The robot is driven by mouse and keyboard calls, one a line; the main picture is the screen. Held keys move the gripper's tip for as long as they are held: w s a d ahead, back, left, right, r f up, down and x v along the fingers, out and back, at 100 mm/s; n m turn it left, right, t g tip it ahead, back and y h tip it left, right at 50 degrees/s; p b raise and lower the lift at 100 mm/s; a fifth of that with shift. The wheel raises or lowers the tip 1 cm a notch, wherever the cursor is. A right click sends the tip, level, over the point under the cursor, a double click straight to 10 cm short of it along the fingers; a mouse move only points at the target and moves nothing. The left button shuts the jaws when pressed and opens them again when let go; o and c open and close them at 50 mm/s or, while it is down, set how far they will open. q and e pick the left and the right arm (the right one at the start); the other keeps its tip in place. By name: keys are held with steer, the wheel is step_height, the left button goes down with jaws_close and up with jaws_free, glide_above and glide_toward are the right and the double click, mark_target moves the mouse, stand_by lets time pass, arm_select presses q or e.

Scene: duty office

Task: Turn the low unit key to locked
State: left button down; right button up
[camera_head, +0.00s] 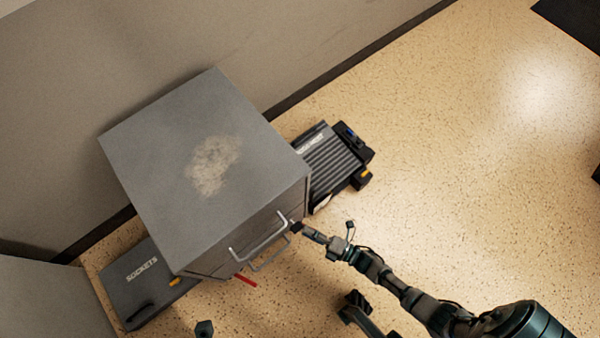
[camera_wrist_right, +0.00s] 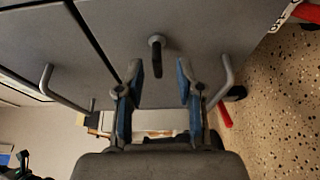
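The low unit (camera_head: 165,150) is a grey metal cabinet with drawers and bar handles on its front. Its key (camera_wrist_right: 157,55) is a small dark piece in a round lock on the grey front, pointing straight down in the wrist view. My right gripper (camera_head: 297,227) is at the upper right of the unit's front. In the wrist view its two blue-padded fingers (camera_wrist_right: 160,75) are apart, one on each side of the key, with a gap on both sides. The key is hidden in the head view. A dark part (camera_head: 204,328) at the bottom edge may be my left gripper; its fingers cannot be made out.
A drawer handle (camera_head: 262,240) is close to my right gripper. A dark case marked SOCKETS (camera_head: 130,270) lies left of the unit. A ribbed black case (camera_head: 335,165) lies on its right. A red object (camera_head: 245,280) shows below the front.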

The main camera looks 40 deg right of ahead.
steer(key=v, duration=0.8)
steer(key=shift+w+f, duration=0.1)
steer(key=shift+f, duration=0.05)
